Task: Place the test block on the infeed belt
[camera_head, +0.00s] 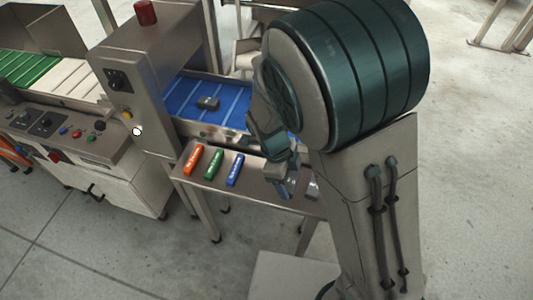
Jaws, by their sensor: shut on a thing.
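An orange-red block (193,159), a green block (213,164) and a blue block (235,169), each with pale lettering too small to read, lie in a row on a metal shelf (195,180). I cannot tell which is the test block. The blue infeed belt (180,97) with pale cross bars runs behind the shelf. My gripper (286,186) is low at the shelf's right end, right of the blue block. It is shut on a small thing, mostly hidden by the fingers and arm. A greyish piece shows beside the fingers; I cannot tell what it is.
A small dark object (208,103) lies on the blue belt. A metal housing (135,75) with a red beacon (145,12) stands over the belt's left end. A control panel (65,135) and a green and cream belt are at left. Open floor lies at right.

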